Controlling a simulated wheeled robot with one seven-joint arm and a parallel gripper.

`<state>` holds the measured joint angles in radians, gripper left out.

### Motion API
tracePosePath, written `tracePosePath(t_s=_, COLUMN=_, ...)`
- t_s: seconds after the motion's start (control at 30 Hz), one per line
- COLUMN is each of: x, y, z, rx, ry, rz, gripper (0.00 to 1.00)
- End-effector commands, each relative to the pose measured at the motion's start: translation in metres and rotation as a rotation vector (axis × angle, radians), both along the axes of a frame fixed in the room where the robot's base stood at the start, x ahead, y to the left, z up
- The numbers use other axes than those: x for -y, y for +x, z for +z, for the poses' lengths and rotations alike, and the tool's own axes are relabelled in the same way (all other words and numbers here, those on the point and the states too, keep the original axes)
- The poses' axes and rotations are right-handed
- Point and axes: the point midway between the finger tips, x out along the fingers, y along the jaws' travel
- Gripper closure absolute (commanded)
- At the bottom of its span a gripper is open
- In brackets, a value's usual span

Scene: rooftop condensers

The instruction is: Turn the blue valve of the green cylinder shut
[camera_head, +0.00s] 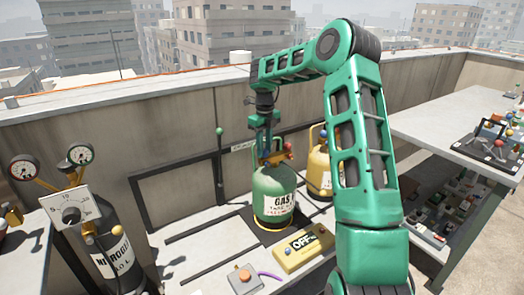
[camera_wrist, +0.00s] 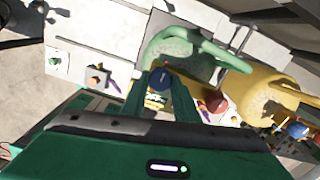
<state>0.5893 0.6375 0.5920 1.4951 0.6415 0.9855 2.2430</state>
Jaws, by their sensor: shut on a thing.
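The green cylinder (camera_head: 273,198), labelled GAS, stands upright on the bench in the head view. Its green collar (camera_wrist: 178,42) shows from above in the wrist view. The blue valve (camera_wrist: 160,79) shows between my fingertips in the wrist view. My gripper (camera_wrist: 160,88) reaches down from above at the cylinder's top and is shut on the blue valve. In the head view my gripper (camera_head: 266,140) hides most of the valve. A red knob (camera_wrist: 215,101) sits beside the blue valve.
A yellow cylinder (camera_head: 320,172) stands close to the right. A yellow box marked OFF (camera_head: 303,248) and a grey box with an orange button (camera_head: 244,279) lie in front. A dark nitrogen cylinder (camera_head: 118,262) with gauges is at left. A parapet wall (camera_head: 100,130) runs behind.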

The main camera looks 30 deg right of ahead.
Motion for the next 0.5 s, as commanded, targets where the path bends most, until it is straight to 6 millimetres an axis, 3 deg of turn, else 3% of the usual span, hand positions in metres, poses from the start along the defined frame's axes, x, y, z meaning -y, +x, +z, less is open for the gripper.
tracePosePath(t_s=0.13, x=0.0058, y=0.0014, z=0.0025, rx=0.008, ry=-0.008, rz=-0.009, gripper=0.95)
tracePosePath(t_s=0.17, x=0.0060, y=0.0013, z=0.0025, rx=0.008, ry=-0.008, rz=-0.009, gripper=0.71)
tracePosePath(t_s=0.23, x=0.0060, y=0.0012, z=0.0023, rx=0.008, ry=-0.007, rz=-0.009, gripper=0.54)
tracePosePath(t_s=0.5, x=0.0032, y=0.0002, z=0.0010, rx=0.003, ry=-0.003, rz=-0.004, gripper=0.54)
